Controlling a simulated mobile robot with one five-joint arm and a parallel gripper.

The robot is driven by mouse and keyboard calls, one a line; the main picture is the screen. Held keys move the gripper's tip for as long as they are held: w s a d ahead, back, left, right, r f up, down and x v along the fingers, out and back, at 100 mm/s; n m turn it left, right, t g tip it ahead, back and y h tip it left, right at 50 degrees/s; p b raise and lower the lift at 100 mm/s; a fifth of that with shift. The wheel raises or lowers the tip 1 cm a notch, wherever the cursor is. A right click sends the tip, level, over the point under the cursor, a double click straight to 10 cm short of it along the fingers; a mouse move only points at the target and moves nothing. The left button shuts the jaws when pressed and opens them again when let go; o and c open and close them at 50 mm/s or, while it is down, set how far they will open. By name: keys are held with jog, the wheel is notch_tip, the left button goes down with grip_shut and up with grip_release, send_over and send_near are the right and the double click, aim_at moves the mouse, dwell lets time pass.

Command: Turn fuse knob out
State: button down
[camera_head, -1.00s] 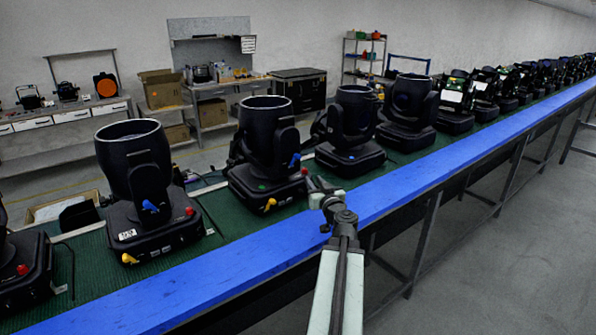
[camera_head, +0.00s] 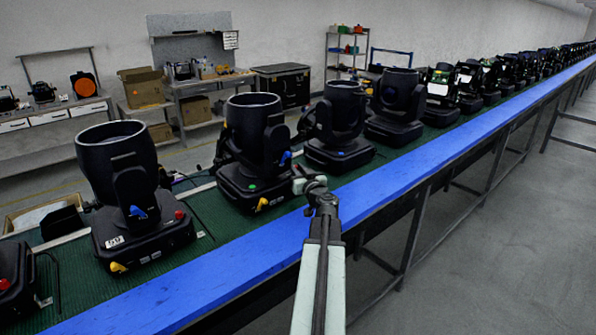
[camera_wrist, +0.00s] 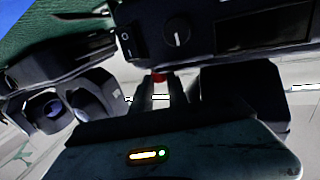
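A black moving-head light (camera_head: 252,150) stands on the green belt, with a yellow part and a green dot on its base. In the wrist view a dark panel (camera_wrist: 215,60) shows a round black knob with a white line (camera_wrist: 176,38), beside a rocker switch (camera_wrist: 126,42). I cannot tell for sure that this knob is the fuse knob. My gripper (camera_head: 300,182) is by the right front corner of that light's base. In the wrist view its dark fingers (camera_wrist: 160,88) are below the knob, apart from it, with a small red part (camera_wrist: 158,77) at their tips. Their opening is unclear.
A blue rail (camera_head: 400,165) runs along the belt's front edge, in front of the lights. Another light (camera_head: 128,190) stands to the left, and several more stand in a row to the right. The grey floor (camera_head: 500,260) at the right is clear.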

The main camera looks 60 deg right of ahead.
jog(key=shift+w+a+m+g+h, duration=0.25)
jog(key=shift+a+m+g+h, duration=0.1)
jog(key=shift+m+g+h, duration=1.15)
jog(key=shift+g+h, duration=0.2)
jog(key=c, duration=1.6)
grip_release()
jog(key=shift+d, duration=0.1)
